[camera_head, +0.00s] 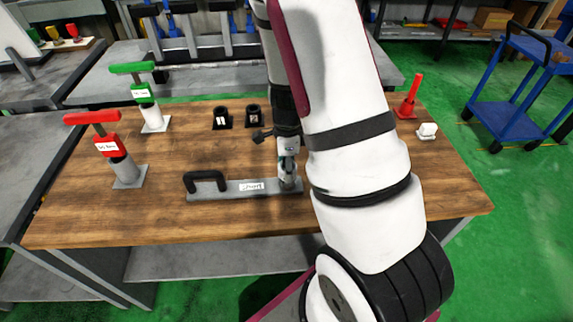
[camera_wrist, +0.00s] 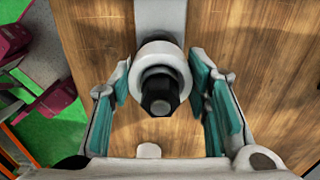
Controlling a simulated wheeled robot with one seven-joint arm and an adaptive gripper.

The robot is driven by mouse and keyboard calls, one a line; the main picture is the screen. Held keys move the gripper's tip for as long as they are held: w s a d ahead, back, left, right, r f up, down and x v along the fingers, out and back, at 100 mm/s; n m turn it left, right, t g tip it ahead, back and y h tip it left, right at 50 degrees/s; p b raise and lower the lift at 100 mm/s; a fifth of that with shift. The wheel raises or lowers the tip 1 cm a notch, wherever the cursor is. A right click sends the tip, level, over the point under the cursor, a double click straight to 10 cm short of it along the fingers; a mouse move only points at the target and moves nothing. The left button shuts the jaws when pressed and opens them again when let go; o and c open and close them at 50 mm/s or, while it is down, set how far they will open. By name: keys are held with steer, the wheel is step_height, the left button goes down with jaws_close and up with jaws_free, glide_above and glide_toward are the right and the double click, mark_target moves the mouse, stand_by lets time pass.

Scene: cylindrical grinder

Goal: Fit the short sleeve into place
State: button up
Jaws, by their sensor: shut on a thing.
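The short sleeve (camera_wrist: 159,60) is a pale grey ring in the wrist view, between my gripper's teal pads. It appears around a dark post (camera_wrist: 160,92) whose faceted tip points toward the camera. My gripper (camera_head: 288,160) points down at the right end of a flat grey bar (camera_head: 225,190) with a label that seems to read "Short". In the wrist view my gripper (camera_wrist: 162,85) is shut on the sleeve, one pad on each side. The sleeve's lower end and how far it sits down the post are hidden.
The bar has a black handle (camera_head: 205,178) at its left. Two black holders (camera_head: 221,117) stand behind. A red-handled gauge (camera_head: 112,148) and a green-handled gauge (camera_head: 148,100) stand left. A red item (camera_head: 409,100) and a white block (camera_head: 428,130) are right. The front left tabletop is clear.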

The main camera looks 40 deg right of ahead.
steer(key=shift+f+b, duration=0.85)
steer(key=shift+f, duration=0.6)
steer(key=o, duration=1.4)
step_height(320, 180, up, 12)
steer(key=shift+r, duration=0.1)
